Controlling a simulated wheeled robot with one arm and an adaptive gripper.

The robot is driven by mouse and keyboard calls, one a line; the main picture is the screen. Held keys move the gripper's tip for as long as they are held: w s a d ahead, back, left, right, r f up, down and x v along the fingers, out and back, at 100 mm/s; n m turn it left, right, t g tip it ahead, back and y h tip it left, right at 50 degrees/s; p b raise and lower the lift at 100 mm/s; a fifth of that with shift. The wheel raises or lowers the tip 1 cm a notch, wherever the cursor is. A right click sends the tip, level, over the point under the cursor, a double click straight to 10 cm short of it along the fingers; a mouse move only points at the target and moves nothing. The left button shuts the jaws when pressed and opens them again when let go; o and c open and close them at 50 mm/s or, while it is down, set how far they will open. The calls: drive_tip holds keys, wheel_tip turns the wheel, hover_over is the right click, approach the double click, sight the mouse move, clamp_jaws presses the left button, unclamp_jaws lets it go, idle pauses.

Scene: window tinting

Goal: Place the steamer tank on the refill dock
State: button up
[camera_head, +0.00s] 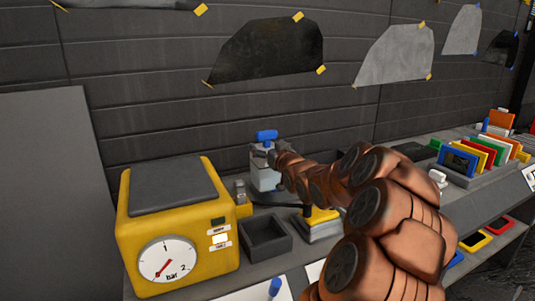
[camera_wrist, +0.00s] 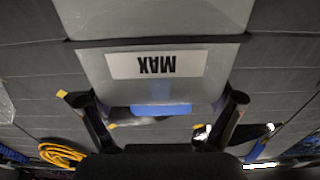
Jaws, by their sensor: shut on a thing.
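The steamer tank (camera_head: 264,180) is a pale grey container with a blue top, held upright at the back of the bench, to the right of the yellow steamer (camera_head: 170,225). My gripper (camera_head: 270,153) is shut on it near the blue top. In the wrist view the tank (camera_wrist: 160,90) fills the upper middle, its MAX label upside down, between the two fingers of my gripper (camera_wrist: 158,108). A dark square open holder (camera_head: 265,240) sits in front of the tank; I cannot tell for sure whether it is the refill dock. The tank's underside is hard to see.
A yellow-and-grey block (camera_head: 322,226) stands right of the holder, partly behind my arm. A rack of coloured cards (camera_head: 478,155) is at the far right. The dark panelled wall (camera_head: 150,110), with tint film pieces taped on, rises close behind the bench.

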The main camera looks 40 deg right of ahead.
drive_tip(key=shift+f, duration=1.35)
drive_tip(key=shift+f, duration=0.1)
drive_tip(key=o, duration=1.5)
drive_tip(key=shift+s, duration=0.1)
drive_tip(key=b+v, duration=0.1)
drive_tip(key=v, duration=1.1)
drive_tip(key=shift+b, duration=0.35)
